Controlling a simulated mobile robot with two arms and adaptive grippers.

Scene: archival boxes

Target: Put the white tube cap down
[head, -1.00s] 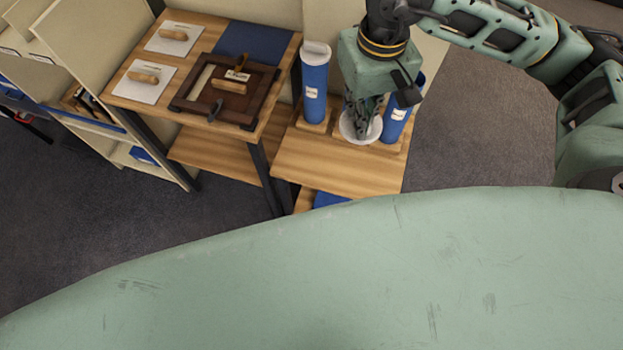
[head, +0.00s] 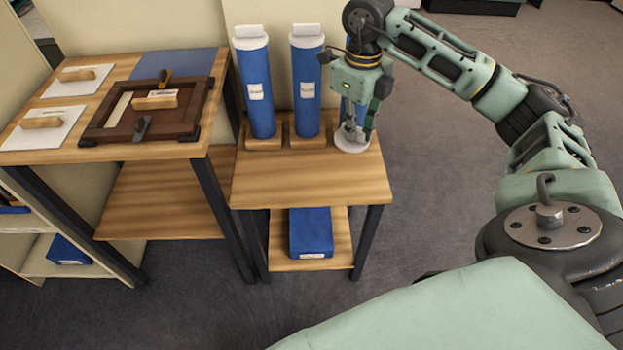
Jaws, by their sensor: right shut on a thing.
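The white tube cap (head: 352,144) is a round white disc in the head view, low at the right end of the small wooden table (head: 310,180). My right gripper (head: 354,134) points down from above and is shut on it. The cap appears at or just above the tabletop; I cannot tell whether it touches. Just behind my gripper stands a blue tube (head: 347,108), mostly hidden, its top covered by my gripper. My left gripper is not in view.
Two upright blue tubes with white caps, one left (head: 257,90) and one middle (head: 306,90), stand in wooden bases. The table's front is clear. A blue box (head: 311,232) lies on its lower shelf. The left table holds a dark wooden frame (head: 110,123) and two white sheets with wooden-handled tools.

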